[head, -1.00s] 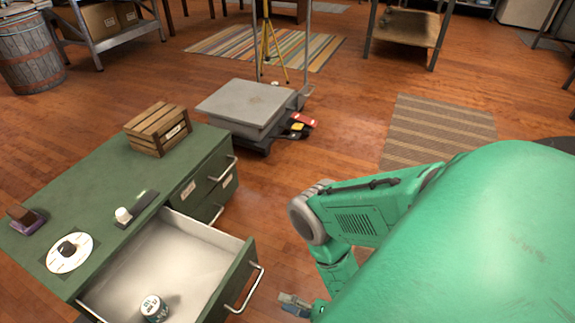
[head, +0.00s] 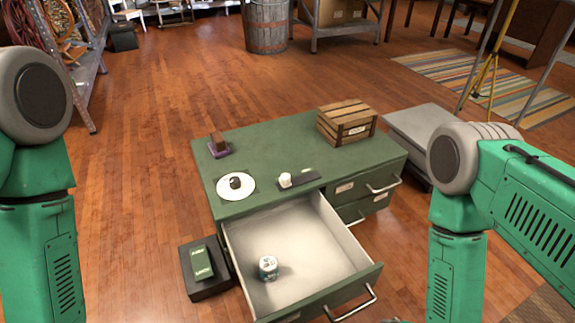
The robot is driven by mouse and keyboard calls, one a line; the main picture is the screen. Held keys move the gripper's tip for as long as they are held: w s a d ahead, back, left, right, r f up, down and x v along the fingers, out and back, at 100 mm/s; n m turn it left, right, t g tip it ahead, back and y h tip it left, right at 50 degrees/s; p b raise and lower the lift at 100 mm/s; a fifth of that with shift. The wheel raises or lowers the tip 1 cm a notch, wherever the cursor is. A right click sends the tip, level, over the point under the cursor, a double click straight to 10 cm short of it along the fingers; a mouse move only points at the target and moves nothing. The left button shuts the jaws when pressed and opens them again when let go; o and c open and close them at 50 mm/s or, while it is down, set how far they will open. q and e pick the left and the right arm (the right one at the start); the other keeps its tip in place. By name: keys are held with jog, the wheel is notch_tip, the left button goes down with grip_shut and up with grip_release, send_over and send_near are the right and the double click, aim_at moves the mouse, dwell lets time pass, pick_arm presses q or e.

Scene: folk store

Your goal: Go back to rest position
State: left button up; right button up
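Both of my green arms show in the head view, the left at the left edge and the right at the right side. Both hang down past the bottom of the picture. My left gripper is out of view. Only a small grey tip, perhaps of my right gripper (head: 395,321), shows at the bottom edge, so its state cannot be read. The green cabinet (head: 270,207) stands between the arms. Its top drawer (head: 300,225) is open, with a small teal and white can (head: 268,267) inside. Neither arm visibly touches the cabinet.
On the cabinet top are a wooden crate (head: 346,122), a white plate with a dark item (head: 222,193), a white item on a dark strip (head: 285,180), and a brown and purple object (head: 218,146). A dark box with a green pack (head: 200,262) lies on the floor.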

jog(key=s+d+r+m+g+h, duration=0.25)
jog(key=s+r+m+g, duration=0.25)
jog(key=s+r+m, duration=0.3)
notch_tip(320, 180, up, 14)
jog(key=d+p, duration=0.1)
jog(key=p, duration=1.2)
